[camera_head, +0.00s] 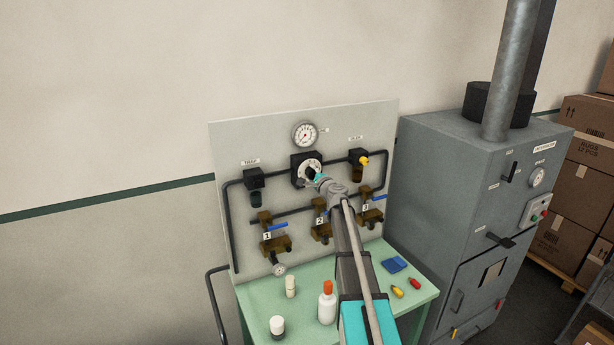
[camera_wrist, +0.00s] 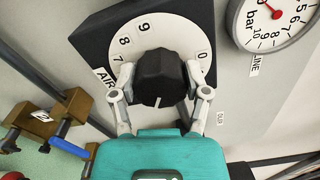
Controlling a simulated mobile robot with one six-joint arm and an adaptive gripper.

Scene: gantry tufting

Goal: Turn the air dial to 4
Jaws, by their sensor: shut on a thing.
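The air dial (camera_wrist: 138,32) is a white numbered disc on a black square housing. It also shows on the panel in the head view (camera_head: 302,166). Its black knob (camera_wrist: 160,72) sits between the two grey fingers of my gripper (camera_wrist: 160,82), which is shut on it from both sides. The 9, 8 and 7 show at the left of the disc and the 0 at the right. The knob's white mark points down in the wrist view, toward the gripper's body. The numbers by the mark are hidden by the knob and fingers, so its reading cannot be told.
A round gauge (camera_head: 305,135) with a red needle sits above the dial. Pipes and brass valves with blue levers (camera_head: 278,226) surround my arm. Bottles (camera_head: 327,304) stand on the green table (camera_head: 258,298) below. A grey furnace (camera_head: 440,190) stands to the right.

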